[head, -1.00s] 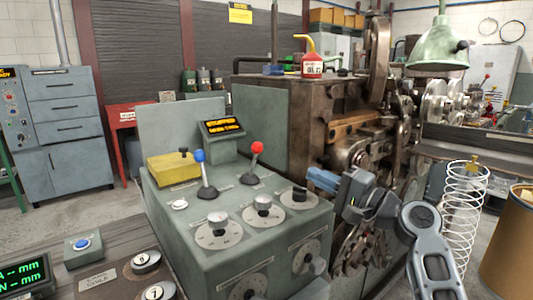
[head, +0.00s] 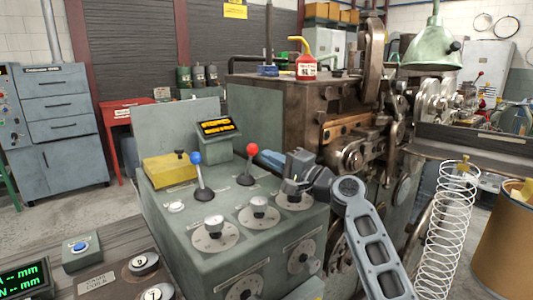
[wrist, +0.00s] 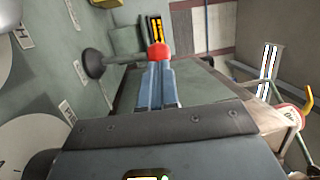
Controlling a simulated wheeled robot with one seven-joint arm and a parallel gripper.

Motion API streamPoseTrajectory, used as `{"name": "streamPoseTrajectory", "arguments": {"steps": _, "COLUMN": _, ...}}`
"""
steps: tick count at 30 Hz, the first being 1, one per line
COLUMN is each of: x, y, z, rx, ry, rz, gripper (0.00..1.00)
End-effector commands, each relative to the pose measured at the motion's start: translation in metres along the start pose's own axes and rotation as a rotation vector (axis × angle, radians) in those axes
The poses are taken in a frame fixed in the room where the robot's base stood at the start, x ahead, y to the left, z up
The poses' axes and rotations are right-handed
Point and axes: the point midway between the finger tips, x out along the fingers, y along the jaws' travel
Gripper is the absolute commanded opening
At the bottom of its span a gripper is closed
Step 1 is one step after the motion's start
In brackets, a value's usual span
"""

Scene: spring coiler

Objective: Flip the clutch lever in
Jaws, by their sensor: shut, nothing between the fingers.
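Two levers stand on the sloped green control console (head: 180,225). One has a red knob (head: 252,149) on a short shaft with a black boot; the other has a blue knob (head: 195,158). I cannot read which label marks the clutch. My gripper (head: 262,157) has blue fingers, shut and empty, just right of the red knob. In the wrist view the red knob (wrist: 159,51) is straight beyond the closed fingertips (wrist: 160,66), its shaft running left to the black boot (wrist: 92,63). I cannot tell whether the fingers touch it.
Dials (head: 259,211) stand up from the console top below my gripper. A yellow box (head: 170,170) sits left of the levers, and a small amber display (head: 217,127) behind them. The brown coiling machine (head: 345,130) rises close on the right.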

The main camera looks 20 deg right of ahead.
Motion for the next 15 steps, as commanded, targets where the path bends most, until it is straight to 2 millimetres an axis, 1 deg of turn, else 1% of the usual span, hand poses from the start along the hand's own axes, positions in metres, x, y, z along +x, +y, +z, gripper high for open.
{"name": "streamPoseTrajectory", "arguments": {"steps": 1, "x": 0.006, "y": -0.001, "z": 0.0, "rx": 0.001, "ry": -0.001, "rz": 0.0, "gripper": 0.0}}
{"name": "streamPoseTrajectory", "arguments": {"steps": 3, "x": 0.012, "y": -0.001, "z": 0.0, "rx": 0.0, "ry": -0.001, "rz": -0.001, "gripper": 0.0}}
{"name": "streamPoseTrajectory", "arguments": {"steps": 6, "x": 0.017, "y": 0.0, "z": 0.0, "rx": 0.001, "ry": -0.001, "rz": 0.0, "gripper": 0.0}}
{"name": "streamPoseTrajectory", "arguments": {"steps": 15, "x": 0.018, "y": 0.0, "z": 0.0, "rx": 0.001, "ry": 0.0, "rz": -0.001, "gripper": 0.0}}
